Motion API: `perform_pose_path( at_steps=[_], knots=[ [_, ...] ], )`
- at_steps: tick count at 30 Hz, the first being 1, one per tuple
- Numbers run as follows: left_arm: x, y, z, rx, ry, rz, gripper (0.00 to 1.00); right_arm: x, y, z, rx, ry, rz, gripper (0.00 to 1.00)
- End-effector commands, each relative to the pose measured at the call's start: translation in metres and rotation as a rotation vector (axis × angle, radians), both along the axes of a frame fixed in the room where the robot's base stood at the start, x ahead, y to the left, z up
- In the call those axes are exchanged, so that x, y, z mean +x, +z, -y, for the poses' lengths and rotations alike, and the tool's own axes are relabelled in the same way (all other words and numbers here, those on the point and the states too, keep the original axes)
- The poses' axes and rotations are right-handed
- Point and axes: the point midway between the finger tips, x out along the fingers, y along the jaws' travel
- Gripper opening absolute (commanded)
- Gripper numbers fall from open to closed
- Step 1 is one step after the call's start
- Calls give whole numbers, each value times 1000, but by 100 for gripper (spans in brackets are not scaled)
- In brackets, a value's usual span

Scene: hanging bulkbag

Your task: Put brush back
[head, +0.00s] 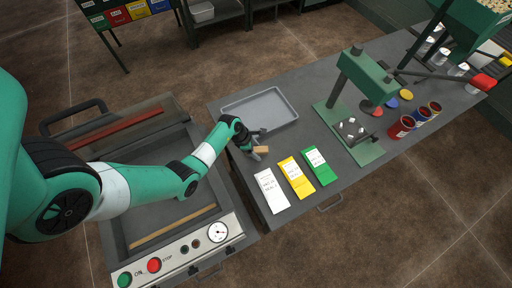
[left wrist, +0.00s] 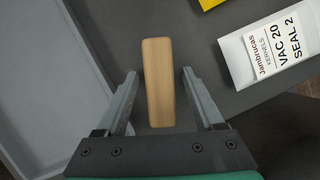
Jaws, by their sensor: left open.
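The brush shows as a plain wooden block (left wrist: 158,82) in the left wrist view, and as a small tan piece (head: 262,149) on the grey table in the head view. Its bristles cannot be seen. My left gripper (head: 257,146) is open over it near the table's left edge. In the left wrist view the two fingers (left wrist: 158,80) stand on either side of the block's near part, with a gap on both sides. The block reaches out beyond the fingertips. My right gripper is not in view.
A shallow grey tray (head: 284,121) lies just behind the gripper. White (head: 270,190), yellow (head: 296,177) and green (head: 320,167) packets lie in front. A green press (head: 367,72) stands to the right, with several jars beyond. A vacuum sealer with its control panel (head: 170,258) is at left, under my arm.

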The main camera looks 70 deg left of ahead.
Motion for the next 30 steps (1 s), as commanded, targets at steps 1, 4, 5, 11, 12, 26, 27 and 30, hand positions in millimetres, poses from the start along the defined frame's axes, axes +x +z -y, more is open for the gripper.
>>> perform_pose_path(
  at_steps=[1, 4, 5, 11, 12, 26, 27, 30],
  knots=[
    [0, 1, 0, 0, 0, 0, 70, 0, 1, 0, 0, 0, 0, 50],
    [-2, 10, -1, 2, 1, 1, 70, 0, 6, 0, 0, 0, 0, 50],
    [-3, 15, -1, 0, 1, 1, 70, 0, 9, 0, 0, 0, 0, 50],
    [-19, 59, -6, 2, 2, 4, 70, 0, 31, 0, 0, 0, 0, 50],
    [-24, 68, -7, 3, 2, 3, 70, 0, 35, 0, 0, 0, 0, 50],
    [-45, 114, -12, 0, 0, 0, 70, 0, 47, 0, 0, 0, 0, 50],
    [-45, 114, -12, 0, 0, 0, 70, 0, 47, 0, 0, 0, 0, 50],
    [-45, 114, -12, 0, 0, 0, 70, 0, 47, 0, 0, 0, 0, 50]
  ],
)
